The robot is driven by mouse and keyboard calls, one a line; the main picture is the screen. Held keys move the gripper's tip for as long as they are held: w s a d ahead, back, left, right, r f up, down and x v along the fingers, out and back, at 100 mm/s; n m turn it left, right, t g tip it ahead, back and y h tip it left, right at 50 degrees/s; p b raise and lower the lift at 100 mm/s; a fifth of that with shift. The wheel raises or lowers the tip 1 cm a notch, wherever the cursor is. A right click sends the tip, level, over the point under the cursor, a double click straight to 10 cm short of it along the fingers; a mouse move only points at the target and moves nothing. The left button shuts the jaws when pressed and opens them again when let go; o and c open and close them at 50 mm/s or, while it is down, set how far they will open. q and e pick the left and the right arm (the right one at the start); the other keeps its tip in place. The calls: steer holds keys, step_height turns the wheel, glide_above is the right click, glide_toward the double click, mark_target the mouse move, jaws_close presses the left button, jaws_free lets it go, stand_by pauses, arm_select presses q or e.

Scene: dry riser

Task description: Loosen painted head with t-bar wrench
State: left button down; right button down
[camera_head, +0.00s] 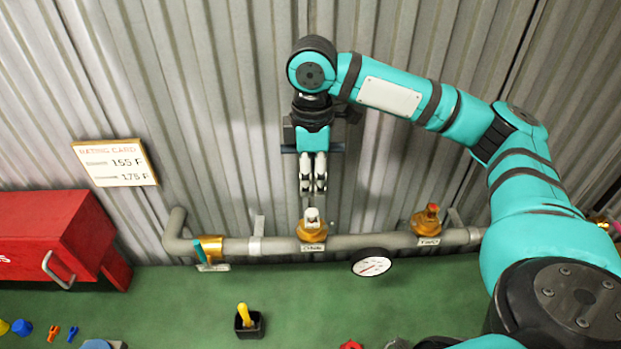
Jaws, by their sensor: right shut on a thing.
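My right gripper (313,188) points down in front of the corrugated wall, above the left brass valve (312,232). It is shut on what seems to be the t-bar wrench, mostly hidden by the fingers. A pale grey-white piece (312,214) sits on top of the left valve, just under the fingertips. I cannot tell whether it is the valve's head or the wrench's end, or whether they touch. The right brass valve (428,224), labelled TWO, has a red painted head (432,209) with nothing on it. My left gripper is out of view.
Both valves stand on a grey pipe (370,241) with a gauge (371,262) and a teal-handled part (207,249). A black holder (249,325) with a yellow handle and small items lie on the green surface.

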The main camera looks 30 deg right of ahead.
mark_target(312, 212)
steer(key=shift+f, duration=0.25)
steer(key=shift+f+b, duration=0.7)
steer(key=shift+f, duration=1.85)
steer(key=shift+p, duration=0.65)
steer(key=shift+f+b, duration=0.6)
steer(key=shift+f, duration=2.05)
